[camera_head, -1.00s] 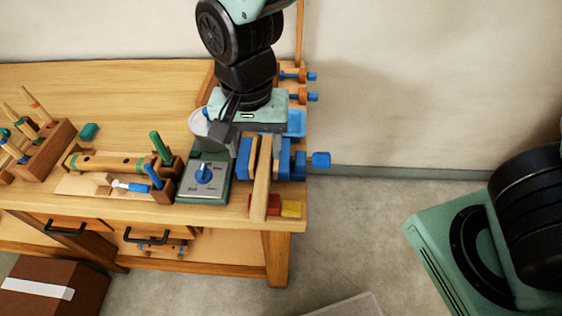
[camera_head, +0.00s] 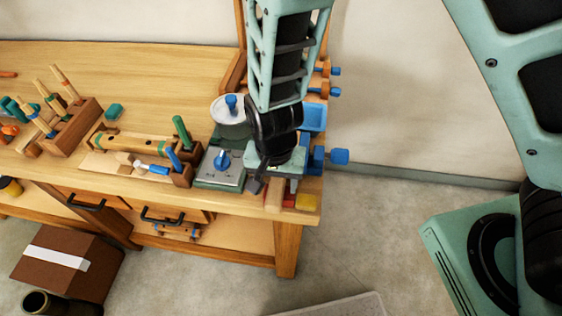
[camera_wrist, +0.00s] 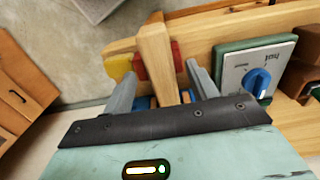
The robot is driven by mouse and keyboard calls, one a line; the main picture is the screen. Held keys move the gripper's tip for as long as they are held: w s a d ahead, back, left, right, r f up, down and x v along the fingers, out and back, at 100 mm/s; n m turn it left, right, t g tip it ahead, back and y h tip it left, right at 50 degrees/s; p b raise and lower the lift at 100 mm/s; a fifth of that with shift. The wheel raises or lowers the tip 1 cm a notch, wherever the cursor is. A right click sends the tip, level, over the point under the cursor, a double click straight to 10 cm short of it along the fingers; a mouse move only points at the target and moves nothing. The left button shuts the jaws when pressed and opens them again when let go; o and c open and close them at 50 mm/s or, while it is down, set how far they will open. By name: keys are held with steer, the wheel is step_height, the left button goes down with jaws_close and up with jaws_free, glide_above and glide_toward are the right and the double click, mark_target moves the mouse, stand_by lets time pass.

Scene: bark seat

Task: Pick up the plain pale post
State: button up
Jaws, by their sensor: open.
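The plain pale post (camera_wrist: 156,55) is a squared bar of light wood in the wrist view, running between my two grey fingers. My gripper (camera_wrist: 160,73) is open around it, with a gap on each side. In the head view only the post's near end (camera_head: 273,196) shows at the bench's right front corner; my gripper (camera_head: 274,185) and wrist hide the rest. Blue vise parts (camera_head: 318,158) show just right of my gripper, and bits of blue show beneath the post in the wrist view.
A red block and a yellow block (camera_head: 307,202) lie beside the post's near end. A green-edged box with a blue knob (camera_head: 222,160) stands close left of my gripper. A pegged wooden rack (camera_head: 75,127) stands farther left. The floor to the right is mostly clear.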

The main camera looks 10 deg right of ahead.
steer(key=shift+f, duration=1.35)
steer(key=c, duration=1.2)
steer(key=shift+o, duration=0.2)
